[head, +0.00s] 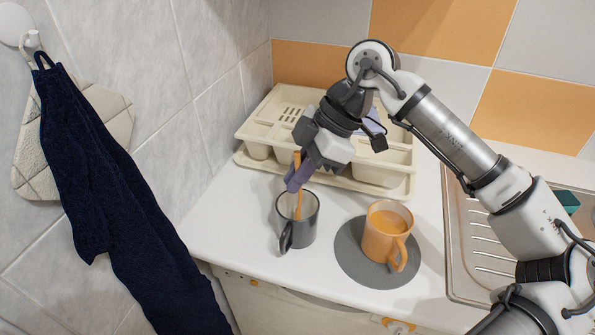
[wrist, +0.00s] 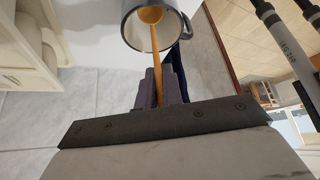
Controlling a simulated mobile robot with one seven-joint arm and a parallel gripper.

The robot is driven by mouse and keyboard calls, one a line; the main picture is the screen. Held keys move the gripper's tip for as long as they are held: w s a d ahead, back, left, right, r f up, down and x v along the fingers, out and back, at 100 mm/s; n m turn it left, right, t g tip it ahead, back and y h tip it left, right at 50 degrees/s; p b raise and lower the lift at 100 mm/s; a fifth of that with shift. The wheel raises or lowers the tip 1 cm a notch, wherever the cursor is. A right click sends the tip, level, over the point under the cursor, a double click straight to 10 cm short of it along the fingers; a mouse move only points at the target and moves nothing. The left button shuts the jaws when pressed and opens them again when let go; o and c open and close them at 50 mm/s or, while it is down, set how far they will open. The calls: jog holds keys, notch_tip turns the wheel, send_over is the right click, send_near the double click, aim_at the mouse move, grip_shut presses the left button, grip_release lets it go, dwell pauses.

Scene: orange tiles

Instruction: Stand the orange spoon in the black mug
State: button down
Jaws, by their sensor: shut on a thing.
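The black mug (head: 302,231) stands upright on the white counter, its handle toward the front left. In the wrist view the mug (wrist: 127,27) shows its open mouth at the top. My gripper (head: 296,179) is above the mug and shut on the handle of the orange spoon (head: 298,207). The spoon points down, and its lower part is inside the mug's mouth. In the wrist view the spoon (wrist: 155,55) runs from between my fingers (wrist: 160,87) to its bowl within the mug's rim. I cannot tell whether the bowl touches the bottom.
An orange mug (head: 376,239) stands on a round grey mat (head: 352,262) to the right. A cream dish rack (head: 256,131) is behind. A metal sink (head: 463,240) lies at right. Dark blue cloth (head: 95,190) hangs on the left wall. The counter's front edge is close to the mugs.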

jog(key=c, duration=1.5)
grip_release()
jog(key=b+v, duration=0.1)
jog(key=v, duration=1.2)
jog(key=shift+w+d+r+b, duration=0.1)
jog(key=shift+d+r+b, duration=0.05)
jog(key=shift+r+b, duration=0.25)
jog(key=shift+f, duration=0.15)
